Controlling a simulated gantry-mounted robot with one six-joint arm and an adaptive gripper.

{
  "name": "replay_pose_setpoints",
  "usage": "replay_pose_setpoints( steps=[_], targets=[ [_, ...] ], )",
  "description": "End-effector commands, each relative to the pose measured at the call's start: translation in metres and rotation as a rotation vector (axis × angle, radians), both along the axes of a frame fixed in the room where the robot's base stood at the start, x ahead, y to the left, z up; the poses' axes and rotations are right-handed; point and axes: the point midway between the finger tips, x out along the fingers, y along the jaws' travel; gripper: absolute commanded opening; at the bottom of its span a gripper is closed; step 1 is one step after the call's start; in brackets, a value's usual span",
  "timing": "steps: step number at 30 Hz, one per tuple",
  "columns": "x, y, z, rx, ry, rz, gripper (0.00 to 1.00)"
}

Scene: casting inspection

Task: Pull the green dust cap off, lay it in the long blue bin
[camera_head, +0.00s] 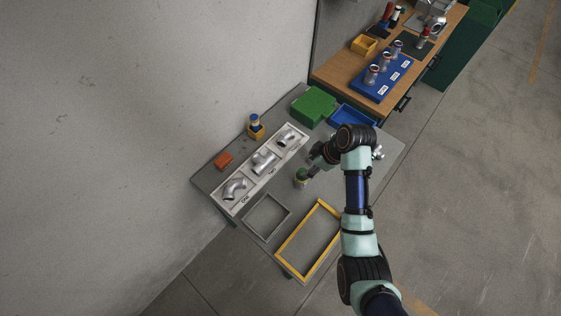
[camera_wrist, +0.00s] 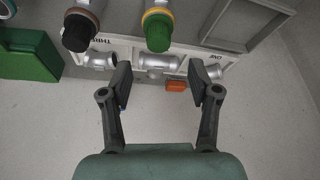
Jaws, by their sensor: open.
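The green dust cap (camera_head: 302,173) sits on an upright part on the grey table. In the wrist view the green cap (camera_wrist: 158,33) tops a metal part with an orange ring, at the top middle. My gripper (camera_wrist: 160,80) is open, with nothing between its fingers; the cap appears beyond the fingertips, apart from them. In the head view my gripper (camera_head: 312,170) is close beside the cap, small and partly hidden by my arm. The blue bin (camera_head: 345,115) lies at the table's far right side, partly hidden behind my arm.
A black-capped metal part (camera_wrist: 78,32) stands beside the green one. A white tray (camera_head: 242,199) holds three castings. A green box (camera_head: 313,105), red block (camera_head: 223,160), yellow-and-blue item (camera_head: 255,127), grey frame (camera_head: 267,216) and yellow frame (camera_head: 309,240) stand around.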

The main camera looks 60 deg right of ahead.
Motion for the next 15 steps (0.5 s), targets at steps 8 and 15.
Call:
replay_pose_setpoints(
  steps=[8,15],
  targets=[
    [0.013,0.002,-0.031,0.002,0.002,0.001,0.61],
    [0.028,0.003,-0.065,0.0,0.001,0.001,0.61]
  ],
)
